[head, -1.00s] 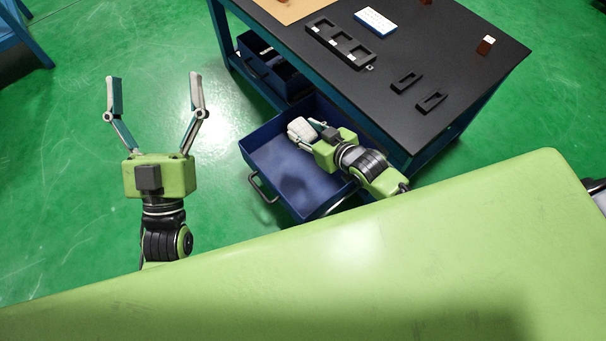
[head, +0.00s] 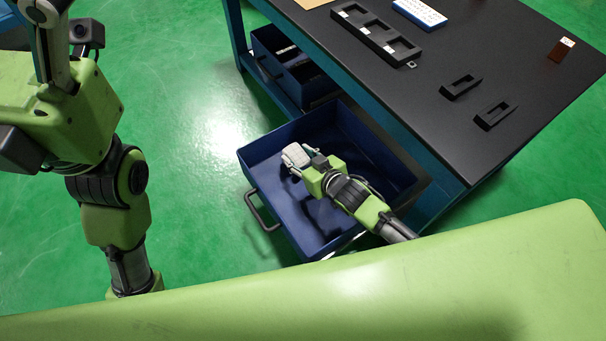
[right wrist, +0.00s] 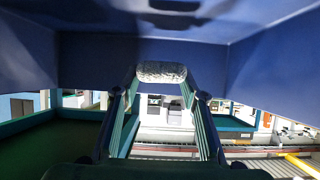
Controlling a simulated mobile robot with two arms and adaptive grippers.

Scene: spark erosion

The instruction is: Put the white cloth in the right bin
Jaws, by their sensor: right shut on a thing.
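The white cloth (head: 296,156), a small pale bundle, is between the fingertips of my right gripper (head: 300,166). My right gripper is shut on it, over the open blue bin (head: 262,153) that juts out from under the table. I cannot tell how high the cloth is above the bin floor. In the right wrist view the cloth (right wrist: 162,72) lies across both fingertips (right wrist: 162,78), with blue bin walls around it. My left gripper (head: 62,35) is at the top left, well away from the bin; its fingers are partly cut off by the frame.
Another blue bin (head: 268,42) with dark contents sits farther back. A metal handle (head: 262,212) sticks out in front. Green floor is free at left.

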